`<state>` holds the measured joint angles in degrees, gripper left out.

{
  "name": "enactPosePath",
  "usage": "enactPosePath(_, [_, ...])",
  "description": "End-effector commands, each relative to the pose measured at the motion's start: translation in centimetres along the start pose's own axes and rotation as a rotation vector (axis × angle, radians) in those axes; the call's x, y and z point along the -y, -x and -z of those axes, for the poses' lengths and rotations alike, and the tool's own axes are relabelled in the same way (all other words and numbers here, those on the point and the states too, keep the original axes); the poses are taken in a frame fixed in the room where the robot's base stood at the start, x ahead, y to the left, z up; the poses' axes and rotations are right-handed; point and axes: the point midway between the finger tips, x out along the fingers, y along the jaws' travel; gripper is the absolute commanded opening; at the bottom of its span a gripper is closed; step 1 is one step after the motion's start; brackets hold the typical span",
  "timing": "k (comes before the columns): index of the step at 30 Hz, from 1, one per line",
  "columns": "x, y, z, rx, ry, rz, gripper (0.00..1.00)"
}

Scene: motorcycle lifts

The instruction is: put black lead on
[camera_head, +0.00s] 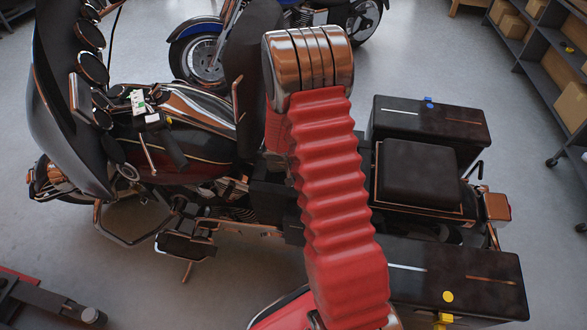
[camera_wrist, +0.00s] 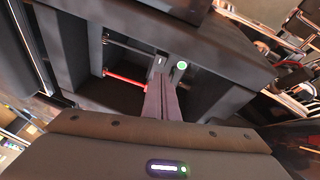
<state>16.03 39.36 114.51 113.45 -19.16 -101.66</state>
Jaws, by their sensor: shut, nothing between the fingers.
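In the wrist view, my gripper (camera_wrist: 161,80) points into a dark, open-sided compartment (camera_wrist: 215,50). Its two fingers are shut together with nothing between them. A red lead (camera_wrist: 125,79) runs from the left towards the fingertips. A thin dark line (camera_wrist: 122,47) above it may be the black lead; I cannot tell whether its end touches anything. A round green mark (camera_wrist: 182,65) shows just right of the fingertips, and I cannot tell what part it belongs to. In the head view, my red arm hides the gripper and the work spot on the motorcycle (camera_head: 195,150).
Dark compartment walls stand close around the fingers. A blue motorcycle (camera_head: 200,50) stands behind. Shelves with boxes (camera_head: 545,60) are at the right. Floor at the lower left is partly clear.

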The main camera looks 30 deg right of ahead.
Motion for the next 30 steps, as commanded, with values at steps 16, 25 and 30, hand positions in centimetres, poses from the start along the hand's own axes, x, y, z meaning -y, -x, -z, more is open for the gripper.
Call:
enactPosePath(16, [0.0, 4.9, 0.0, 0.0, 0.0, -0.001, 0.0])
enactPosePath(25, [0.0, 4.9, 0.0, 0.0, 0.0, 0.0, 0.0])
enactPosePath(30, [0.0, 4.9, 0.0, 0.0, 0.0, 0.0, 0.0])
